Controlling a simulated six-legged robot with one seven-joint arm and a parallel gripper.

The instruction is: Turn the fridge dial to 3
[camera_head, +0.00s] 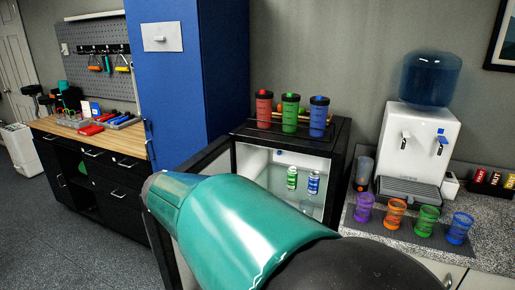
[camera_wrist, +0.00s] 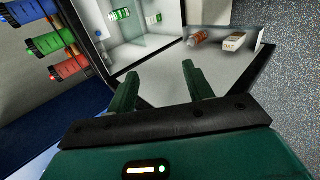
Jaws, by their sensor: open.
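The small fridge (camera_head: 336,152) is dark outside and white inside, and it stands open in the head view. A small blue spot (camera_head: 280,152) at the top of its interior may be the dial; no number is readable. The wrist view looks tilted into the white fridge interior (camera_wrist: 150,52), where I cannot make out the dial's markings. My gripper (camera_wrist: 160,83) is open and empty, with its two green fingers apart in front of the interior. In the head view my arm hides the gripper and the lower part of the fridge.
Green (camera_head: 292,178) and blue (camera_head: 313,182) cans stand inside the fridge. An orange-labelled bottle and an OAT carton (camera_wrist: 243,42) show in the wrist view. Three shaker bottles (camera_head: 290,112) stand on top. The open door (camera_head: 212,153) is at left; a water dispenser (camera_head: 414,145) is at right.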

